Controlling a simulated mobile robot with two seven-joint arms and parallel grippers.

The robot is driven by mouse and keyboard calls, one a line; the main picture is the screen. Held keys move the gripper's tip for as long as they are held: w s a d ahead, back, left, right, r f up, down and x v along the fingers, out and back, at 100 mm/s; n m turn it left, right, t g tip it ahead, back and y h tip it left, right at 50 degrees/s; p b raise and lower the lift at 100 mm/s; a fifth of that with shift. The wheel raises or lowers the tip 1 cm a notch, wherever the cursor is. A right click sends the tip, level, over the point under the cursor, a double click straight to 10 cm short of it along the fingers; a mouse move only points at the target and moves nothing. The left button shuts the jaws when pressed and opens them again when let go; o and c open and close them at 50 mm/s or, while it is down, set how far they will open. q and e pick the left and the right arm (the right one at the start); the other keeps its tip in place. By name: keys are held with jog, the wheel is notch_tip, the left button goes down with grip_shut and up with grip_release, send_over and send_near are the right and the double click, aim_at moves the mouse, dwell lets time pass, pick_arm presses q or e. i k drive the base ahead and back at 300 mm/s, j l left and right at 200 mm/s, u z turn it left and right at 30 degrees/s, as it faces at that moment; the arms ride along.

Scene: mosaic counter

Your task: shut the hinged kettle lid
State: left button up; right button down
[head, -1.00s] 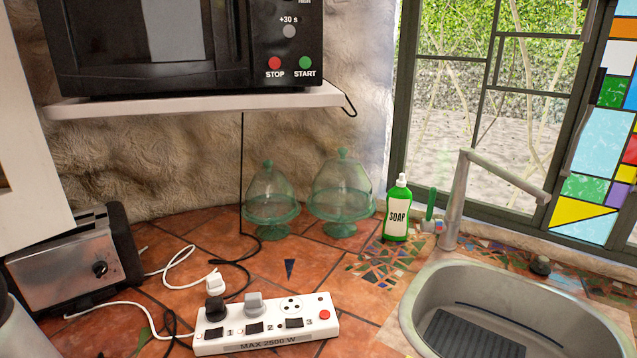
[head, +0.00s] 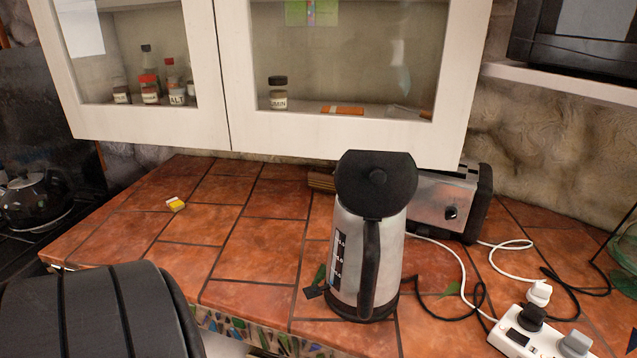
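The kettle (head: 350,255) stands upright on the tiled counter in the middle of the head view. It has a silver body, a black base, a level scale on its left side and a black handle (head: 370,265) facing me. Its black lid (head: 355,185) appears tilted up on the handle side, with its outer face and small knob towards me. The lid hides the kettle's mouth, so I cannot tell how wide the gap is. Neither of my grippers is in view.
A toaster (head: 440,200) stands close behind the kettle at right. A white power strip (head: 545,340) and cables lie at lower right. White wall cabinets (head: 350,138) hang above. The counter (head: 250,240) left of the kettle is mostly clear, with a small yellow-white item (head: 176,204).

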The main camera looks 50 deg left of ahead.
aim_at(376, 185)
jog(key=k+u, duration=0.1)
jog(key=u, duration=1.2)
